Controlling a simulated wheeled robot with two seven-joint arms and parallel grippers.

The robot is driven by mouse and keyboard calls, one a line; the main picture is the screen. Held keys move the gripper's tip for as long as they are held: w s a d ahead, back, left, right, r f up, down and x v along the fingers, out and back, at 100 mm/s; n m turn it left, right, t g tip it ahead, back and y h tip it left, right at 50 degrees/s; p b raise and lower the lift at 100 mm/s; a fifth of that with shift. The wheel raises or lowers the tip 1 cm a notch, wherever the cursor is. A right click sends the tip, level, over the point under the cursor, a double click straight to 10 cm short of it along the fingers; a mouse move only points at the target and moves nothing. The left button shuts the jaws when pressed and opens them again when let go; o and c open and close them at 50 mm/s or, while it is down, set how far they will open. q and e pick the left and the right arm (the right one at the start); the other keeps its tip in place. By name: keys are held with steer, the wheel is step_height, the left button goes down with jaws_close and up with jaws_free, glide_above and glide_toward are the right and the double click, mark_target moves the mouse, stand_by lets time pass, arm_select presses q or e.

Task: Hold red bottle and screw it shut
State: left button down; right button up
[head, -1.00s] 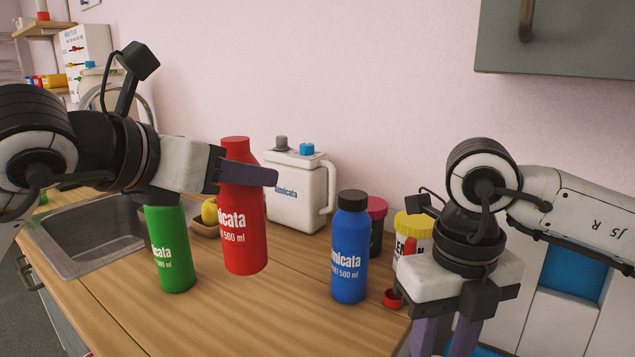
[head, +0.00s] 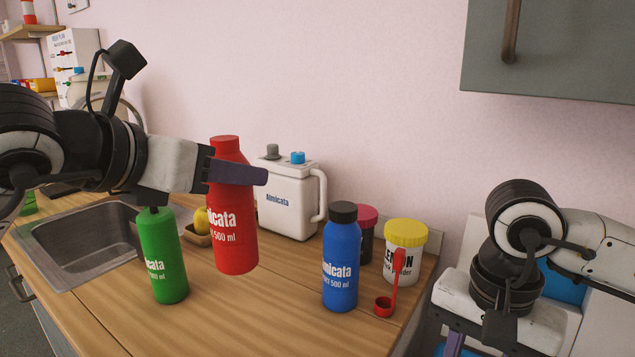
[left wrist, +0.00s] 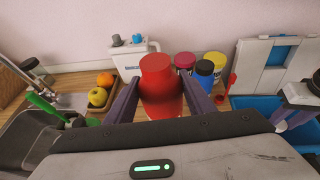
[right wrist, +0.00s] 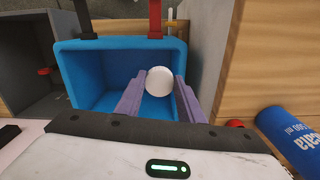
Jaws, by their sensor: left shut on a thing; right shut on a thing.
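The red bottle (head: 232,220) is upright, raised above the counter, with a red top (head: 225,145). My left gripper (left wrist: 160,92) is shut around its upper body; the bottle also shows between the fingers in the left wrist view (left wrist: 161,80). My right gripper (right wrist: 160,80) is off the counter's right side and shut on a round white object (right wrist: 159,81), over a blue bin. I cannot tell whether that object is a cap. In the head view the right fingers are mostly cut off by the bottom edge.
A green bottle (head: 163,255) and a blue bottle (head: 341,260) stand on the counter (head: 215,320). The sink (head: 95,245) is left. The blue bin (right wrist: 90,75) lies below my right gripper.

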steer(key=n, duration=0.2)
steer(key=d+n, duration=0.1)
steer(key=n, duration=0.1)
steer(key=shift+s, duration=0.25)
arm_select(q)
steer(key=shift+r+p, duration=0.3)
steer(key=shift+r, duration=0.2)
arm_select(e)
steer(key=n, duration=0.4)
steer(key=shift+s+d+f, duration=0.2)
steer(key=shift+d, duration=0.1)
arm_select(q)
steer(key=s+d+f+m+g+h, duration=0.2)
steer(key=s+d+m+g+h, duration=0.1)
steer(key=s, duration=0.3)
steer(key=s+d+f+m+g+h, duration=0.3)
steer(key=s+m, duration=0.2)
steer(key=s, duration=0.2)
steer(key=shift+s+d+f+g+h, duration=0.15)
steer(key=shift+d+f+g+h, duration=0.1)
steer(key=shift+f+g+h, duration=0.05)
arm_select(e)
steer(key=shift+s+f, duration=0.35)
steer(key=shift+f, duration=0.45)
steer(key=shift+s+f, duration=0.35)
steer(key=shift+f, duration=0.4)
steer(key=shift+s+f, duration=0.35)
steer(key=shift+f, duration=0.45)
